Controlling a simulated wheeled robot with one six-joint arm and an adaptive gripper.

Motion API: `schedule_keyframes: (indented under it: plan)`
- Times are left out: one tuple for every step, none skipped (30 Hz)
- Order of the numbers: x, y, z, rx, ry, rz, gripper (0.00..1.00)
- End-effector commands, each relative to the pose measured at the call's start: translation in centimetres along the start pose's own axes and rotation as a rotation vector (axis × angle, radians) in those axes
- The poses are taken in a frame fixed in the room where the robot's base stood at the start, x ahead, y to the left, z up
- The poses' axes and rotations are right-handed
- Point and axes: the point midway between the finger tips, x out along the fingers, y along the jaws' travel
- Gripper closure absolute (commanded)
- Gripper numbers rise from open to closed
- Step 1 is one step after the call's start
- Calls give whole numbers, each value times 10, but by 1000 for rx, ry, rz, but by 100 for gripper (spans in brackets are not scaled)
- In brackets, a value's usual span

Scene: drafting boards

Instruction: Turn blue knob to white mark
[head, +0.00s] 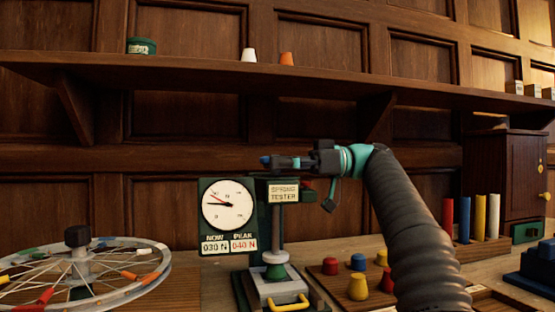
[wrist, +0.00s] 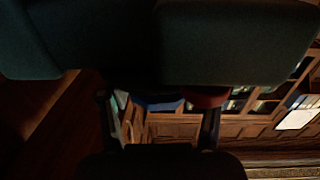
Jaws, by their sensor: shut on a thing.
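The spring tester (head: 262,222) stands at the middle of the bench in the head view, with a round white dial (head: 228,205) on its left. The readouts below it appear to show NOW 030 and PEAK 040 N. My gripper (head: 280,162) reaches left across the top of the tester and is shut on the blue knob (head: 265,160), which shows just past the fingertips. In the dark wrist view, the blue knob (wrist: 158,104) lies between the fingers. A red knob-like part (head: 308,184) is just below my gripper. I cannot make out the white mark.
A spoked wheel (head: 85,275) lies at the left. A board with coloured pegs (head: 358,287) sits right of the tester, below my arm. Coloured tubes (head: 478,217) and a wooden cabinet (head: 503,180) stand at the right. A shelf (head: 200,75) runs above.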

Motion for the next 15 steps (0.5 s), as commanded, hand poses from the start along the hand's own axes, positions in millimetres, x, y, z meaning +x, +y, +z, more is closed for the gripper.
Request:
schedule_keyframes:
  plan:
    - [0, 0, -1, 0, 2, -2, 71]
    - [0, 0, -1, 0, 2, -3, 71]
    - [0, 0, -1, 0, 2, -3, 71]
    - [0, 0, -1, 0, 2, -3, 71]
    - [0, 0, -1, 0, 2, -3, 71]
    - [1, 0, -1, 0, 2, -3, 71]
    - [1, 0, -1, 0, 2, -3, 71]
    - [1, 0, -1, 0, 2, -3, 71]
    - [1, 0, -1, 0, 2, -3, 71]
    - [1, 0, -1, 0, 2, -3, 71]
    - [1, 0, -1, 0, 2, -3, 71]
    - [1, 0, -1, 1, 2, -2, 26]
    - [0, 0, -1, 0, 2, -2, 19]
    - [0, 0, -1, 0, 1, -2, 11]
    - [0, 0, 0, 0, 1, -2, 11]
